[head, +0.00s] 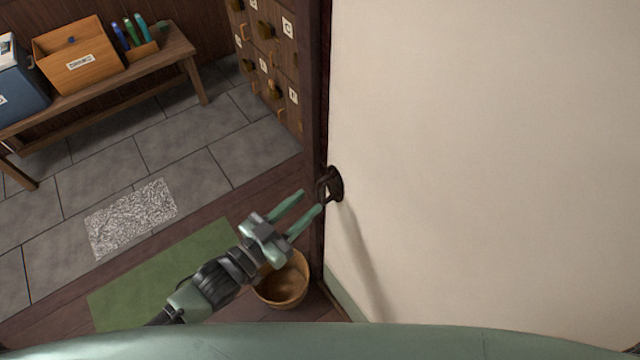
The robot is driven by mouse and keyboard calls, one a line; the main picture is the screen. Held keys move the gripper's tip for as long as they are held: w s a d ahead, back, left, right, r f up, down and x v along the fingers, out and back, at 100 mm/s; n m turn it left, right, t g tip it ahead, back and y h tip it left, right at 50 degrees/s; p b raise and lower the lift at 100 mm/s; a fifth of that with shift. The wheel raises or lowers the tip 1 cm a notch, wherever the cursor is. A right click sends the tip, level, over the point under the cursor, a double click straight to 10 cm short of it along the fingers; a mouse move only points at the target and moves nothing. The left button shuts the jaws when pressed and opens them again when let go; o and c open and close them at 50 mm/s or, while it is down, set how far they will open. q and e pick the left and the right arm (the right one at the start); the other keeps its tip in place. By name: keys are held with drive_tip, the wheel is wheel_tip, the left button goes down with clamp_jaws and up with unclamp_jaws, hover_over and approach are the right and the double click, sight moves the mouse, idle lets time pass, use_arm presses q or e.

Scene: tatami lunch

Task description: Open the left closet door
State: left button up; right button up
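The closet door (480,140) is a large cream panel filling the right half of the head view. A dark handle (335,184) sits at its left edge, beside the dark wooden post (317,120). My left gripper (307,201) is open, its two green fingers pointing up and right toward the handle. The fingertips are close to the handle, with nothing seen between them; whether they touch it I cannot tell. My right gripper is not in view.
A round wooden bucket (283,283) stands on the floor below my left gripper. A green mat (165,275) and a grey speckled mat (132,217) lie to the left. A bench (184,50) with boxes and a small-drawer cabinet (268,60) stand behind.

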sight(320, 190)
use_arm(q)
drive_tip(key=p+x, duration=0.1)
drive_tip(key=x, duration=0.4)
drive_tip(key=shift+w+d, duration=0.15)
drive_tip(key=shift+w, duration=0.1)
clamp_jaws()
idle(1.2)
